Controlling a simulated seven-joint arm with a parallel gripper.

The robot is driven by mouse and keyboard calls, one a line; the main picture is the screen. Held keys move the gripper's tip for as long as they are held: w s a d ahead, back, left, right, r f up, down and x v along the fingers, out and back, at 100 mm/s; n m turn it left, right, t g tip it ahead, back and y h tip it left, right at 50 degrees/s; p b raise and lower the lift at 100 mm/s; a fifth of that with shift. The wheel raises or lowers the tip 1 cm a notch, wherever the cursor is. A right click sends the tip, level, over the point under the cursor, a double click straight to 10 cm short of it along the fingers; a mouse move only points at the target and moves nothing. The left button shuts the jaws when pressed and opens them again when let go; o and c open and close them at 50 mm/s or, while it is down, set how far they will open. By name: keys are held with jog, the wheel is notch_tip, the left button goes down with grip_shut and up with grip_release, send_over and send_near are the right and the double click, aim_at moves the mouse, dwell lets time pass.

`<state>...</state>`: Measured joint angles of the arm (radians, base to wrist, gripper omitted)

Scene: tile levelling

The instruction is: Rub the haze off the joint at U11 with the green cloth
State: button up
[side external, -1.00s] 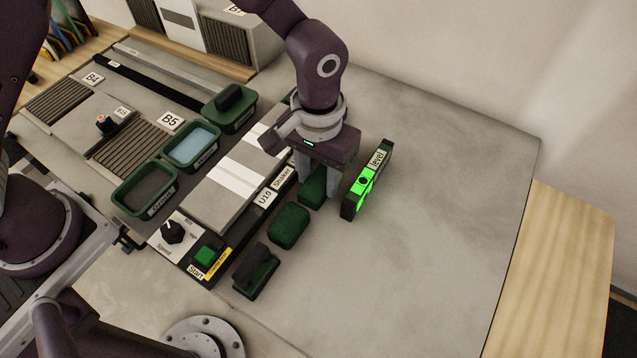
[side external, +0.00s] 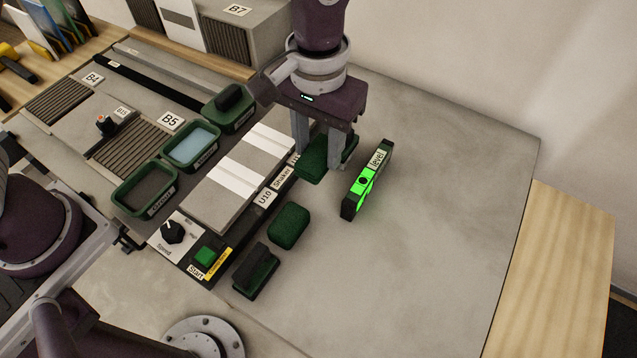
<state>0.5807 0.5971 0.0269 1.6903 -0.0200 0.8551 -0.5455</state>
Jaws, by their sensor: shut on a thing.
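My gripper (side external: 320,161) is shut on the dark green cloth (side external: 311,173), which shows below and on both sides of the fingers. The cloth appears lifted a little off the grey bench, beside the right edge of the shaker unit. A label near the gripper (side external: 296,159) is mostly hidden, so I cannot read whether it is U11. I cannot make out the U11 joint or any haze. The label U10 (side external: 265,197) is readable on the shaker's edge.
The green-lit level (side external: 366,180) stands close to the right of my gripper. A green sponge-like block (side external: 289,223) and a black-handled green pad (side external: 256,272) lie in front. Green tubs (side external: 192,147) stand left. The bench's right side is clear.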

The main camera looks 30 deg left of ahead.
jog(key=w+a+r, duration=0.2)
jog(key=a+r, duration=0.3)
jog(key=a, duration=0.3)
jog(key=f, duration=0.7)
jog(key=shift+w+d+f, duration=0.2)
jog(key=shift+d+f, duration=0.05)
jog(key=shift+f, duration=0.05)
jog(key=shift+f, duration=0.5)
jog(key=shift+a, duration=0.1)
